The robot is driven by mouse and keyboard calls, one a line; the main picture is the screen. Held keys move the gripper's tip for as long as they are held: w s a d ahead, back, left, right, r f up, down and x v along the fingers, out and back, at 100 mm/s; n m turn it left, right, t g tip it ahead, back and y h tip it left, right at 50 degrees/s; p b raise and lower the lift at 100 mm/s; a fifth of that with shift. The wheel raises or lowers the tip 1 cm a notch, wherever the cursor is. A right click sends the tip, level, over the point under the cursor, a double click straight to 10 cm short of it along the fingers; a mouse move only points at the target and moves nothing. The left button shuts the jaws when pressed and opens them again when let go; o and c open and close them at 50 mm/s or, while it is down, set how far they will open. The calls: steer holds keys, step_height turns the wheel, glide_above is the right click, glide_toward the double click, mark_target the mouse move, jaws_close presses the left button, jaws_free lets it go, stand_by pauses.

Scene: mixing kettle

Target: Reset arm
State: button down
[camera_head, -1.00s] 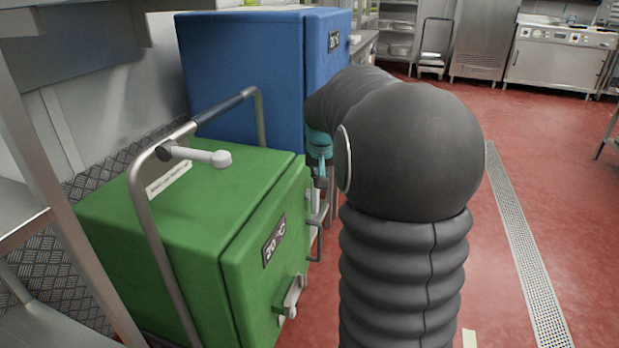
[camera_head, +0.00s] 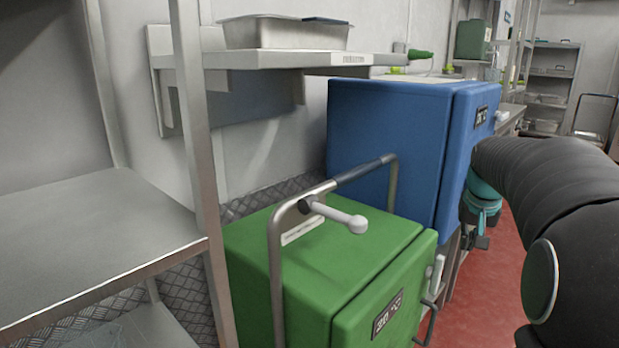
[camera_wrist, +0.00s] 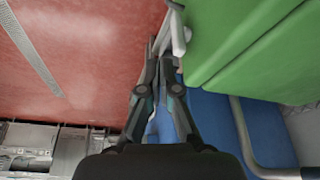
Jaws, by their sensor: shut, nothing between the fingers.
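My gripper (camera_wrist: 162,50) points away from the wrist camera, its two dark fingers closed toward each other and holding nothing. In the head view my arm comes in from the right, and the gripper (camera_head: 480,241) hangs low beside the blue box (camera_head: 390,130), partly hidden by the arm. The green box (camera_head: 290,250) stands in front of the blue one. In the wrist view the green box (camera_wrist: 245,30) is close on the right of the fingers. A pale metal handle (camera_wrist: 178,32) shows right by the fingertips; I cannot tell if they touch.
A metal push handle (camera_head: 275,260) with a white knob rises over the green box. A steel shelf rack (camera_head: 100,235) fills the left. A wall shelf (camera_head: 275,60) carries a metal pan (camera_head: 285,35). Red floor (camera_head: 497,275) lies open right of the boxes.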

steer(key=s+a+f+n+t+y, duration=0.1)
steer(key=s+a+f+n, duration=0.1)
steer(key=s+a, duration=0.9)
steer(key=s+a+f+n+t, duration=0.1)
steer(key=s+a+f+n, duration=0.2)
steer(key=s+a, duration=0.9)
steer(key=shift+s+a+f+y, duration=0.15)
steer(key=shift+s+f+y, duration=0.25)
steer(key=shift+s, duration=0.6)
